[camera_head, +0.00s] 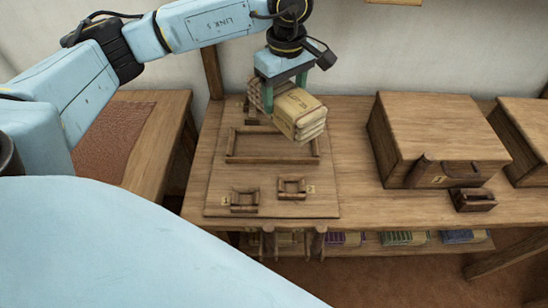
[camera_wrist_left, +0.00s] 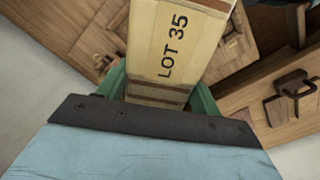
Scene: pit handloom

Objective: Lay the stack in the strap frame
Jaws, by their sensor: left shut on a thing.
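The stack (camera_head: 300,112) is a pale tan folded bundle with several layers and a printed label. In the left wrist view the stack (camera_wrist_left: 165,45) shows the words LOT 35. My left gripper (camera_head: 284,91) is shut on it, with green fingers on either side. It holds the stack tilted, apparently above the far right part of the strap frame. The strap frame (camera_head: 231,146) is an empty-looking low wooden rectangle on a board. Its far right corner is hidden behind the stack. My right gripper is not in view.
Two small wooden fittings (camera_head: 245,200) (camera_head: 292,188) with yellow tags sit in front of the frame. A large wooden box (camera_head: 440,120) stands to the right, with a small dark block (camera_head: 472,200) before it. Bare tabletop (camera_head: 350,195) lies between board and box.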

